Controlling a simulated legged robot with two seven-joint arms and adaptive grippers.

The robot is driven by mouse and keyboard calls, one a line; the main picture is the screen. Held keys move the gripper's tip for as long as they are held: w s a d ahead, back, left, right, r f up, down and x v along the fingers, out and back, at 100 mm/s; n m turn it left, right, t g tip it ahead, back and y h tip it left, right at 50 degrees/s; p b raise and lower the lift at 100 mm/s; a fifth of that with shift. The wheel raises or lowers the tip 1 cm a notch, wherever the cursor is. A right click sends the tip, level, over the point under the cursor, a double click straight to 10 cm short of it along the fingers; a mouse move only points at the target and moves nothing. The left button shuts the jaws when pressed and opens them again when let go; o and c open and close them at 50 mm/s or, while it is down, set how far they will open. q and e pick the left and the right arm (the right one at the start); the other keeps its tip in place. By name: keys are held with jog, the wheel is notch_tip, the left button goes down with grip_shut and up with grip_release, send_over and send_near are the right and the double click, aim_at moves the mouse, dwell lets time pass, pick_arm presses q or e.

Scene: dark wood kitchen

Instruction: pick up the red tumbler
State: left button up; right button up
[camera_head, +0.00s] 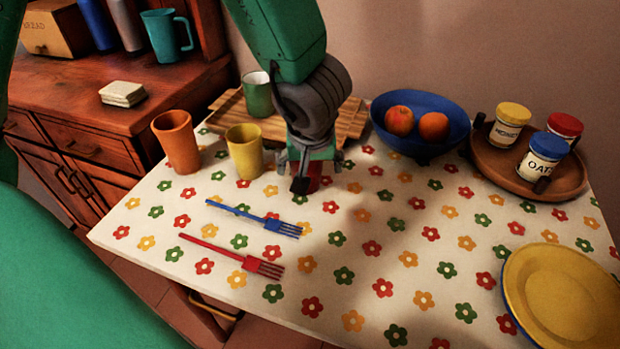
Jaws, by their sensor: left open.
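The red tumbler (314,178) stands on the flowered tablecloth; only a small patch of red shows under my left gripper, and the rest is hidden. My left gripper (311,170) points down right over it with its fingers spread and open. I cannot tell from this view whether the fingers touch the tumbler. My right gripper is not in view.
A yellow tumbler (244,152) and an orange tumbler (176,142) stand to the left. A green mug (258,94) stands on a wooden board (352,118) behind. A blue bowl (452,122) with fruit is to the right. Blue and red forks (243,214) lie in front.

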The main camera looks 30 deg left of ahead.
pick_arm(q)
jog(key=shift+a, duration=0.4)
jog(key=shift+s+a+f, duration=0.1)
jog(key=shift+a, duration=0.5)
jog(key=c, duration=1.2)
jog(key=shift+d, duration=0.15)
